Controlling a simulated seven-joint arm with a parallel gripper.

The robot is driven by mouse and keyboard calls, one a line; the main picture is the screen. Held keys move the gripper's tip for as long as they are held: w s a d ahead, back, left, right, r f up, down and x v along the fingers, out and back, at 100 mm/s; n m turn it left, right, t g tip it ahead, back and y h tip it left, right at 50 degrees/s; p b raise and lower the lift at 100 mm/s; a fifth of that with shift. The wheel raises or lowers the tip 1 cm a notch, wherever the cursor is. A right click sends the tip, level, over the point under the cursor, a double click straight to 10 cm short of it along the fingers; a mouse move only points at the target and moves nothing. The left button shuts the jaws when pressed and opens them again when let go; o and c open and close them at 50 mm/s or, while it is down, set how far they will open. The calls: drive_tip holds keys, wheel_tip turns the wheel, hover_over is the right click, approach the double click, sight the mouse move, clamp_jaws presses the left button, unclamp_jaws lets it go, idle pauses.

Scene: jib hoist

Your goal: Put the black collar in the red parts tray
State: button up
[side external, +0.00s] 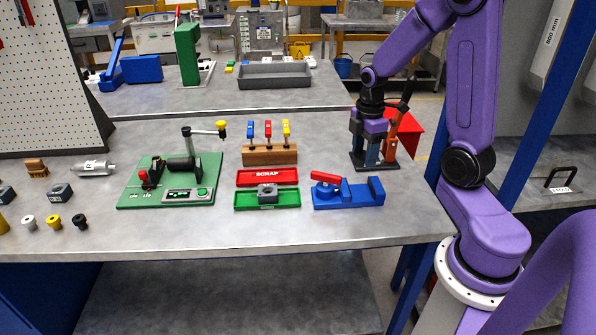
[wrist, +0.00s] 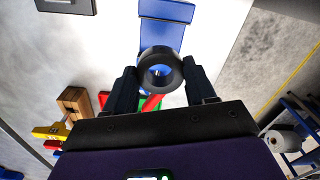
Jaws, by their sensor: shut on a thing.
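My gripper (side external: 366,160) points down at the right of the bench. In the wrist view my gripper (wrist: 159,70) is shut on a black collar (wrist: 160,52), a thick ring with its hole towards the camera. The collar cannot be made out in the side view. A red tray marked SCRAP (side external: 250,183) lies mid-bench, left of my gripper, behind a green tray (side external: 292,198) with a grey block. A red box (side external: 414,132) also shows behind my gripper. A small black spool-shaped piece (side external: 80,220) stands at the front left.
A blue fixture with a red lever (side external: 350,194) lies between the trays and the right edge. A wooden rack (side external: 270,155) with coloured handles stands behind the red tray. A green board (side external: 140,190) with an upright post is left. A black-and-red stand (side external: 391,140) is close to my gripper.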

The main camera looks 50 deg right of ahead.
drive_tip(key=w+a+n, duration=0.4)
drive_tip(key=w+n, duration=0.1)
drive_tip(key=w, duration=0.1)
drive_tip(key=n, duration=0.8)
hover_over(267, 178)
wheel_tip(267, 178, down, 8)
drive_tip(key=shift+s+f, duration=0.1)
drive_tip(key=shift+f, duration=1.6)
drive_tip(key=shift+f, duration=0.15)
drive_tip(key=o, duration=1.3)
drive_tip(key=shift+c, duration=0.2)
